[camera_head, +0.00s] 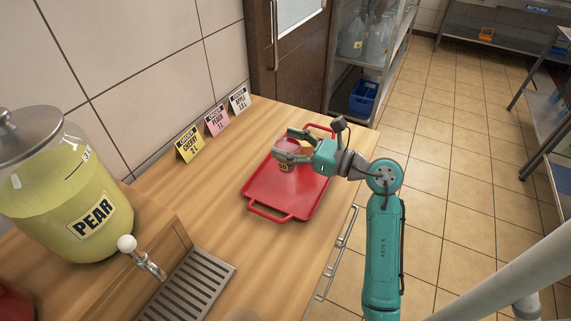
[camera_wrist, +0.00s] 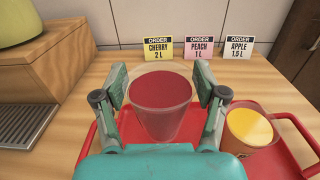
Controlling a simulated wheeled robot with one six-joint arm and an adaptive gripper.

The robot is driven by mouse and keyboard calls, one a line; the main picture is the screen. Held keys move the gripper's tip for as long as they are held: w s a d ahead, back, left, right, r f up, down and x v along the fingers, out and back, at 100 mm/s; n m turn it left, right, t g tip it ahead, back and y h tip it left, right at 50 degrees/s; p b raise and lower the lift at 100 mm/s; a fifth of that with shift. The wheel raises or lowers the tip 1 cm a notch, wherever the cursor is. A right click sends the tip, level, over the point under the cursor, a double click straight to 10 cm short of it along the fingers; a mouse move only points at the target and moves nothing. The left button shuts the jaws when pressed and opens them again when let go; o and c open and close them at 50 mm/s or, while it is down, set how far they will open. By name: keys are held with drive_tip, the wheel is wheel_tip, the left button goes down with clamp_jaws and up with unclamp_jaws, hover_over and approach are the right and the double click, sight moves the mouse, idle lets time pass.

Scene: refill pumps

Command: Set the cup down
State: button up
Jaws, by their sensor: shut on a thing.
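My gripper (camera_head: 284,144) is shut on a clear cup of dark red liquid (camera_wrist: 160,103), with one finger on each side in the wrist view. The cup is upright. In the head view it is partly hidden by my gripper, over the red tray (camera_head: 262,187). I cannot tell whether its base touches the tray. A second cup with orange-yellow liquid (camera_wrist: 248,130) stands on the tray to the right in the wrist view. In the head view it is mostly hidden behind my gripper.
Order cards for cherry (camera_head: 189,144), peach (camera_head: 216,120) and apple (camera_head: 239,99) stand along the wall. A pear dispenser (camera_head: 62,190) with a tap is at left, beside a drip grate (camera_head: 190,285). The tray's near part is clear.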

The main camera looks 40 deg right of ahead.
sight(295, 168)
drive_tip(key=shift+f, duration=3.45)
drive_tip(key=shift+f, duration=0.15)
drive_tip(key=o, duration=1.4)
drive_tip(key=shift+r, duration=0.2)
drive_tip(key=v, duration=1.2)
